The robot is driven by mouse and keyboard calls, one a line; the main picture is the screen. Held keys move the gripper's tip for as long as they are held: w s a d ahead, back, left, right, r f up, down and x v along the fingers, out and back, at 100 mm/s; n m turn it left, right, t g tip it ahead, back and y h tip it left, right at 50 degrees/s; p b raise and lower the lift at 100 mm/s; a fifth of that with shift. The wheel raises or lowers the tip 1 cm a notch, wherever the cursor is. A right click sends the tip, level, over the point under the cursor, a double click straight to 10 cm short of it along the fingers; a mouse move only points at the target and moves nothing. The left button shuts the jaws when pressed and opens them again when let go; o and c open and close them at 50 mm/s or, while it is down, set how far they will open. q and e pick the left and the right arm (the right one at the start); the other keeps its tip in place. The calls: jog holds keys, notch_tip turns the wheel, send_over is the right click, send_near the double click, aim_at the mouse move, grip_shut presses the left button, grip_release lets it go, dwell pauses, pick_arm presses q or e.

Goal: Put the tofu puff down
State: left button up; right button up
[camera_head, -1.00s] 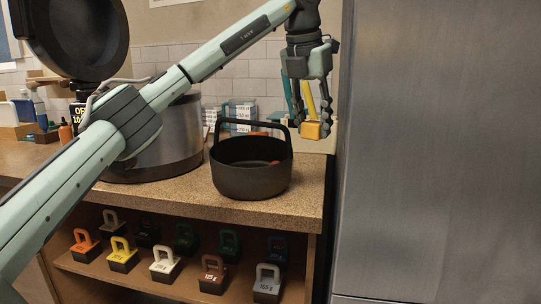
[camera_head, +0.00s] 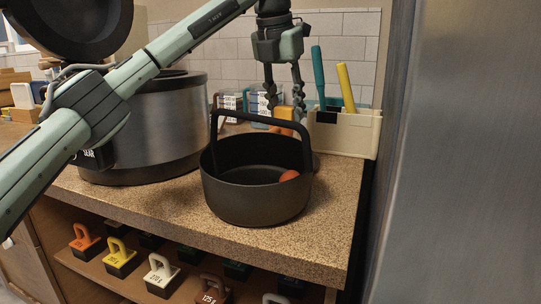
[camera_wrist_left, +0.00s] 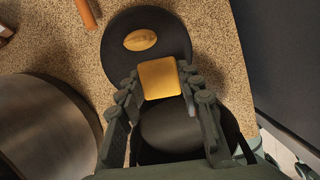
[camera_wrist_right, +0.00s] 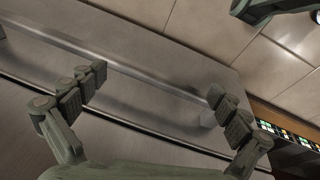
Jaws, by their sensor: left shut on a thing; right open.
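The tofu puff, a golden block (camera_head: 283,113), is between the fingertips of my left gripper (camera_head: 285,102), just behind the handle of the dark basket (camera_head: 235,206). In the left wrist view the puff (camera_wrist_left: 159,78) shows as a golden square with the fingers shut on its sides. It is over a dark round dish (camera_wrist_left: 178,38), which carries another golden oval piece (camera_wrist_left: 140,40). The puff's underside is hidden, so I cannot tell whether it touches anything. My right gripper (camera_wrist_right: 150,92) is open and empty before a metal surface.
A large metal pot (camera_head: 160,125) stands left of the basket. An orange piece (camera_head: 289,175) lies in the basket. A pale caddy (camera_head: 345,133) with coloured handles stands at the back right. The fridge (camera_head: 465,160) bounds the right. Several handled weights (camera_head: 160,275) sit on the shelf below.

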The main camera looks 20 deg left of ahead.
pick_arm(q)
notch_tip(320, 180, down, 5)
jog(key=shift+a+f, duration=0.1)
jog(key=shift+a, duration=0.05)
jog(key=shift+f, duration=2.3)
pick_arm(e)
jog(key=shift+w+r, duration=0.15)
pick_arm(q)
jog(key=shift+f, duration=0.1)
jog(key=shift+f, duration=0.15)
jog(key=o, duration=1.1)
jog(key=shift+o, duration=0.2)
pick_arm(e)
jog(key=shift+w+a+r, duration=0.1)
jog(key=shift+r, duration=0.15)
